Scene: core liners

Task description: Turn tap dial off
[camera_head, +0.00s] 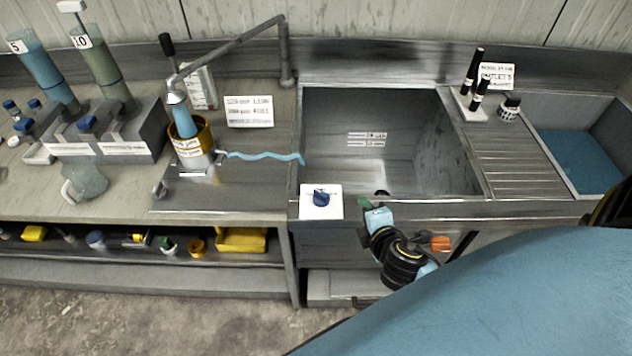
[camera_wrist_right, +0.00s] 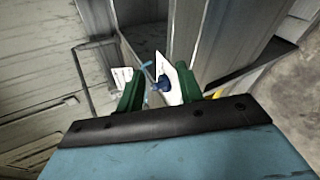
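The blue tap dial (camera_head: 320,198) sits on a white plate (camera_head: 308,212) at the front left edge of the sink. Its exact setting is too small to read. My right gripper (camera_head: 370,207) is right of the dial at the sink's front edge, apart from it. In the right wrist view the right gripper (camera_wrist_right: 158,94) has two green fingers spread apart, with the dial (camera_wrist_right: 163,83) showing between and beyond them. The tap spout (camera_head: 232,45) arches to an orange-rimmed cup (camera_head: 205,135) with blue water at it. My left gripper is out of view.
A wavy blue stream (camera_head: 262,156) runs from the cup to the sink (camera_head: 335,112). Blue and green cylinders (camera_head: 48,72) stand at the left. Black markers (camera_head: 473,70) and a small jar (camera_head: 509,108) stand right of the sink. A shelf with yellow items (camera_head: 240,240) is below.

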